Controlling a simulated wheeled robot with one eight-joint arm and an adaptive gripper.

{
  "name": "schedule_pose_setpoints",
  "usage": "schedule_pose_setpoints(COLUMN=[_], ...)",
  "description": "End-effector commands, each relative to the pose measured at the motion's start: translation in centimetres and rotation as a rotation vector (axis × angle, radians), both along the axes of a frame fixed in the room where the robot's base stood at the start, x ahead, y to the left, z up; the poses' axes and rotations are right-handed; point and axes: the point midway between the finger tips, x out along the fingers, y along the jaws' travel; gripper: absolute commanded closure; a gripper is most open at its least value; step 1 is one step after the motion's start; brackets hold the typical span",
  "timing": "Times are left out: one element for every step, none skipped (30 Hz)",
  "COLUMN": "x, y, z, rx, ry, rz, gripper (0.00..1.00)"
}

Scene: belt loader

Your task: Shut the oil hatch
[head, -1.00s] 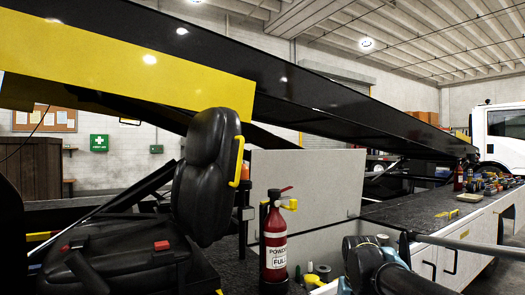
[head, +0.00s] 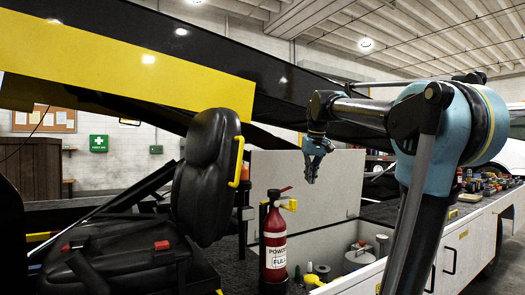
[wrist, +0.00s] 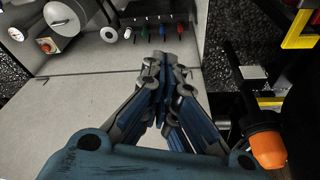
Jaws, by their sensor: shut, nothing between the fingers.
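The oil hatch appears to be the light grey panel (head: 275,165) standing raised behind an open compartment (head: 345,232) in the head view. The compartment's white inside shows, with a round tank (head: 358,258) in it. My gripper (head: 311,180) points down in front of the panel, above the compartment. Its fingers (wrist: 172,60) are shut with nothing between them. In the wrist view the tank (wrist: 70,14) is at top left, and a pale flat surface (wrist: 75,105) lies below it. I cannot tell whether gripper and panel touch.
A red fire extinguisher (head: 275,240) stands left of the compartment, close to the black seat (head: 205,180). A long black and yellow boom (head: 130,60) slants overhead. Several small items (head: 487,183) lie on the deck at right. An orange cap (wrist: 266,147) shows at lower right in the wrist view.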

Motion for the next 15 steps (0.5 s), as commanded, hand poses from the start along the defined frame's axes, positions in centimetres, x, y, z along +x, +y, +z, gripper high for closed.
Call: schedule_pose_setpoints(x=[1.7, 2.5, 3.7, 4.5, 5.2, 6.3, 7.1, 7.8, 8.8, 9.5, 10.2, 11.2, 11.8, 12.5, 13.3], y=[0.9, 1.3, 1.9, 2.4, 2.9, 3.5, 4.0, 4.5, 5.2, 5.7, 6.3, 7.0, 7.5, 8.0, 8.8], z=[1.9, 2.9, 4.1, 5.1, 6.0, 7.2, 8.0, 8.8, 9.8, 10.6, 11.3, 12.3, 12.9, 13.5, 14.3], rx=[0.002, 0.004, 0.004, 0.006, 0.007, 0.009, 0.01, 0.011, 0.012, 0.014, 0.016, 0.018, 0.02, 0.021, 0.023], ry=[-0.006, -0.01, -0.015, -0.018, -0.021, -0.025, -0.028, -0.032, -0.037, -0.041, -0.044, -0.049, -0.051, -0.055, -0.059], rz=[0.017, 0.025, 0.037, 0.046, 0.055, 0.067, 0.075, 0.085, 0.097, 0.106, 0.114, 0.126, 0.135, 0.144, 0.157], gripper=[1.0, 1.0, 1.0, 1.0, 1.0, 1.0, 1.0, 1.0, 1.0, 1.0, 1.0, 1.0, 1.0, 1.0, 1.0])
